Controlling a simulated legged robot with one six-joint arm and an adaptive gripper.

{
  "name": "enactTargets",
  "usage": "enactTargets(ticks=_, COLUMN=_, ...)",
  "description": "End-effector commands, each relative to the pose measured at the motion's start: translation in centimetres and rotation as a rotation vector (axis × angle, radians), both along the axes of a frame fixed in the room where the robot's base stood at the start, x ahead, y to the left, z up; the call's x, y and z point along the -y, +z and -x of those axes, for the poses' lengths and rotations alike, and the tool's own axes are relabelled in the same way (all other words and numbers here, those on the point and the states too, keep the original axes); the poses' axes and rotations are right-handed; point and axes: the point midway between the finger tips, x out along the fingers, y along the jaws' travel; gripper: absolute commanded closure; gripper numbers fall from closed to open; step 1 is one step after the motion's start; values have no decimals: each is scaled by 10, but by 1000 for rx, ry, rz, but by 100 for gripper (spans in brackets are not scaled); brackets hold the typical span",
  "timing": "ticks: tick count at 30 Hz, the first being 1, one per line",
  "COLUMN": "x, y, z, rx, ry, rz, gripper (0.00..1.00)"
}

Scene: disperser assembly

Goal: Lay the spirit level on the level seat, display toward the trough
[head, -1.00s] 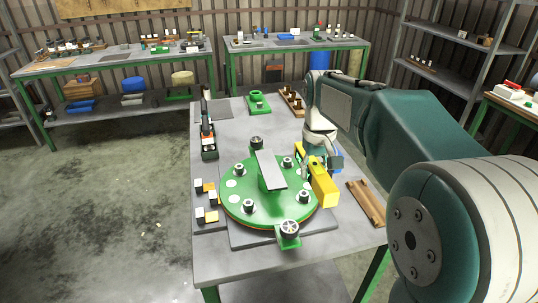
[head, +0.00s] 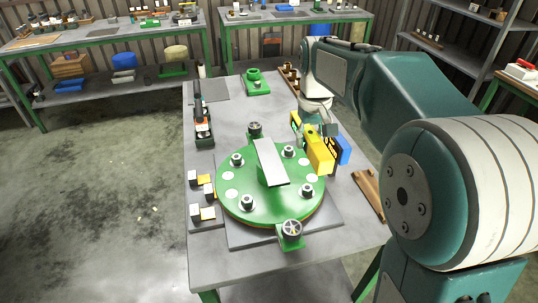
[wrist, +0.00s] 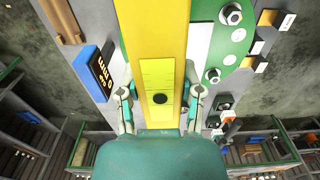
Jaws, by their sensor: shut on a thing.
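My gripper (head: 317,122) is shut on the yellow spirit level (head: 320,158), held above the right edge of the green round disc (head: 228,202). In the wrist view, the level (wrist: 158,28) runs up between my gripper's fingers (wrist: 160,98). Its near part carries a paler yellow patch with a dark round spot. I cannot tell which face bears the display. I cannot pick out the level seat for sure.
A blue box (head: 343,150) with a dark, yellow-marked face (wrist: 101,72) stands close beside the level. Several bolts with nuts (head: 247,203) stick up from the disc. A green handwheel mount (head: 290,234) is at the front. A wooden rack (head: 367,195) lies at right.

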Motion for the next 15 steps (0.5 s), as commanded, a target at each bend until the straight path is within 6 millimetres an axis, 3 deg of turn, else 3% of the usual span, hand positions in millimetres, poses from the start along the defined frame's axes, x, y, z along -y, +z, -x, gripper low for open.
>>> enactTargets(ticks=11, x=-50, y=-36, z=-60, rx=-1, ry=3, rz=0, gripper=100)
enactTargets(ticks=15, x=-65, y=-57, z=-76, rx=-3, ry=2, rz=1, gripper=100)
